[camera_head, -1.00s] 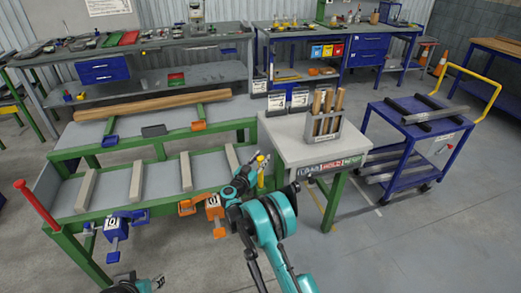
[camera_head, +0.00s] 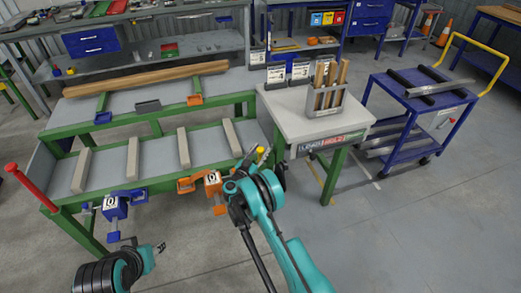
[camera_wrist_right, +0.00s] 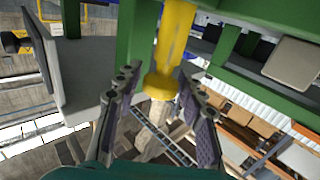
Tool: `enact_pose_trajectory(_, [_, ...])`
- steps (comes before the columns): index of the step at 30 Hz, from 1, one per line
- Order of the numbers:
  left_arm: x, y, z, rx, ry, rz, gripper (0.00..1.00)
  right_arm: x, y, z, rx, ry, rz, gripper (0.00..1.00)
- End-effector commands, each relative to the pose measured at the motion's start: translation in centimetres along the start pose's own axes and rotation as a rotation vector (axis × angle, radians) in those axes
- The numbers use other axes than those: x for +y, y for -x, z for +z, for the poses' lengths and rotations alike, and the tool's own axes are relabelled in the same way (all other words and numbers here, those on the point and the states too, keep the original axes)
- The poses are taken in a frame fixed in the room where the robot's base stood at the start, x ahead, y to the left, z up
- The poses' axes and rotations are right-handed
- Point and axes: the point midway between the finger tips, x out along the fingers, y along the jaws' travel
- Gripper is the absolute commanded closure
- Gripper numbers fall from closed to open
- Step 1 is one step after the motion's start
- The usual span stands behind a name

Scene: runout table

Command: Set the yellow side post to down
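The yellow side post (camera_head: 261,152) shows as a small yellow tip at the right end of the green runout table, largely hidden by my right arm in the head view. In the right wrist view the yellow post (camera_wrist_right: 174,42) is large, with a thicker collar at its lower end, beside a green frame leg. My right gripper (camera_wrist_right: 160,75) is open, with one finger on each side of the post's collar; gaps show, and I cannot tell if either finger touches. My left gripper (camera_head: 160,247) is low at the front left, away from the table and small in view.
The green runout table (camera_head: 110,163) carries several grey bars. A grey side table (camera_head: 300,122) stands close right; a blue cart (camera_head: 405,95) is beyond, with open floor in front.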

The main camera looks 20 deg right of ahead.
Motion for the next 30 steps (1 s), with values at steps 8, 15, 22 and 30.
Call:
enact_pose_trajectory(8, [0.0,0.0,0.0,0.000,0.000,0.000,0.60,-0.1,-0.1,-0.2,0.003,0.002,-0.001,0.48])
enact_pose_trajectory(15, [0.0,0.0,0.0,0.000,0.000,0.000,0.60,-0.2,2.0,-0.2,0.004,0.002,-0.004,0.48])
enact_pose_trajectory(22, [0.0,0.0,0.0,0.000,0.000,0.000,0.60,-0.2,7.2,-0.2,0.003,0.002,-0.005,0.48])
enact_pose_trajectory(30, [0.0,0.0,0.0,0.000,0.000,0.000,0.60,-0.1,11.3,-0.1,0.003,0.002,-0.003,0.48])
